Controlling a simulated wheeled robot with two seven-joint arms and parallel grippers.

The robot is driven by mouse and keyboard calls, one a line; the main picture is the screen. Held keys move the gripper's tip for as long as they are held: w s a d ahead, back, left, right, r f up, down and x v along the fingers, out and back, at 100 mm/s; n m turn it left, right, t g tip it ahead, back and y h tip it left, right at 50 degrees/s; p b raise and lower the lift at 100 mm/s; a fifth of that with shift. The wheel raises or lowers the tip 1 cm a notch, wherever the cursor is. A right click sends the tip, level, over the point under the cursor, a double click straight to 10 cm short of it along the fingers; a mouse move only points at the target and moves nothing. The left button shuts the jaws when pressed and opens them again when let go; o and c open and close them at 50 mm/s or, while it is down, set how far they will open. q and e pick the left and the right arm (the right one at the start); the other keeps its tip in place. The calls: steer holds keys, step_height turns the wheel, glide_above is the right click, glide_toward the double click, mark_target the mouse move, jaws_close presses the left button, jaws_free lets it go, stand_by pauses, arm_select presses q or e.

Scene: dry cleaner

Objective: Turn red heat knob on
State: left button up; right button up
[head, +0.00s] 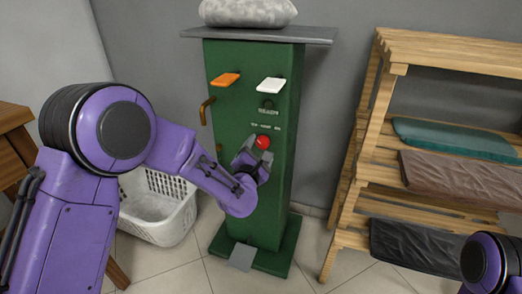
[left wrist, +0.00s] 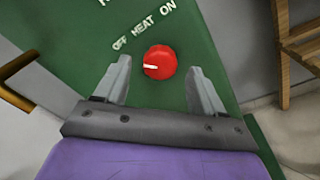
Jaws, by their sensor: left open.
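The red heat knob (head: 263,142) is on the front of the green press column (head: 237,110). In the left wrist view the round red knob (left wrist: 161,61) has a white pointer mark turned to the left, toward the OFF side of the lettering "OFF HEAT ON". My left gripper (head: 254,155) is at the column's front, right by the knob. In the left wrist view its two fingers (left wrist: 160,75) stand apart on either side of the knob, with gaps between them and it. My right gripper is out of view; only part of that arm shows at the lower right.
An orange lever (head: 225,79) and a white lever (head: 270,84) are above the knob. A brass handle (head: 206,111) sticks out at the column's left. A white laundry basket (head: 157,207) stands left, a wooden rack (head: 440,49) with folded cloths right.

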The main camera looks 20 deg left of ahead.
arm_select(q)
steer(key=shift+w, duration=1.05)
steer(key=c, duration=1.1)
steer(key=shift+o, duration=0.2)
